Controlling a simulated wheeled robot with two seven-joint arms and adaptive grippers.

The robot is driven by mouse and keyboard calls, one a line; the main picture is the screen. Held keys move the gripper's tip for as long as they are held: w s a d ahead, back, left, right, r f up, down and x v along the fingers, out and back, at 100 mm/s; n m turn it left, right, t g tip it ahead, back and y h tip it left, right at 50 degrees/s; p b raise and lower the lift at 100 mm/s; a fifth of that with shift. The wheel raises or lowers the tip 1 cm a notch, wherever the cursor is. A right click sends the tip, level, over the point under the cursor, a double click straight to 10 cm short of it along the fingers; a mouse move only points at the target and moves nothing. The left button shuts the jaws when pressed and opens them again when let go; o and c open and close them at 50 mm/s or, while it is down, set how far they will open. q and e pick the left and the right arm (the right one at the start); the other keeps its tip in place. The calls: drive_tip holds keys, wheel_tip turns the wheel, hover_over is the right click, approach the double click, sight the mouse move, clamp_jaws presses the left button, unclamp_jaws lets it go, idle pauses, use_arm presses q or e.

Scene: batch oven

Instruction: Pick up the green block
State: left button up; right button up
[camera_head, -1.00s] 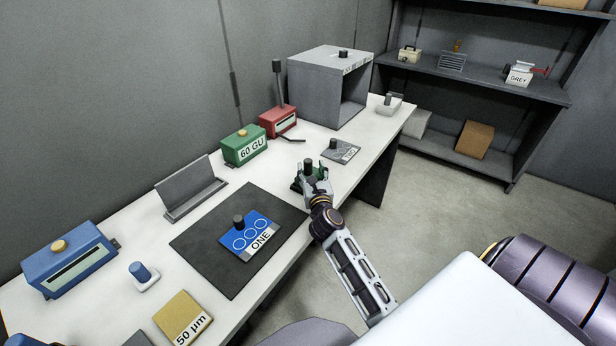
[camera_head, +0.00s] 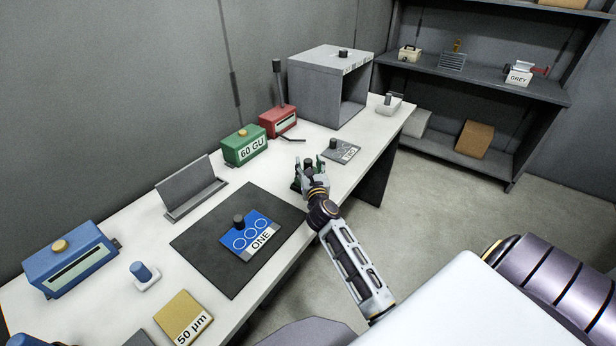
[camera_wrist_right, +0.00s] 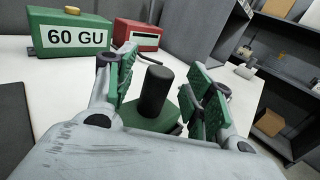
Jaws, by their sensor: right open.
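The green block (camera_wrist_right: 158,113) has a low green base and a black upright knob. In the right wrist view it stands on the white table between the two fingers of my right gripper (camera_wrist_right: 158,100). The fingers are open with green pads, one on each side of the knob, with gaps visible. In the head view my right gripper (camera_head: 311,170) is at the block, and its fingers and palm hide most of the green block (camera_head: 297,186). My left gripper is not in view.
A green box marked 60 GU (camera_head: 244,147) and a red box (camera_head: 277,121) stand behind. A grey plate with a knob (camera_head: 343,153) lies right of the gripper. A dark mat (camera_head: 205,258) with a blue ONE plate (camera_head: 250,233) lies nearer. A grey open box (camera_head: 310,90) stands farther back.

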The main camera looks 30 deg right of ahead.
drive_tip(key=shift+x, duration=1)
drive_tip(key=shift+c, duration=0.3)
clamp_jaws()
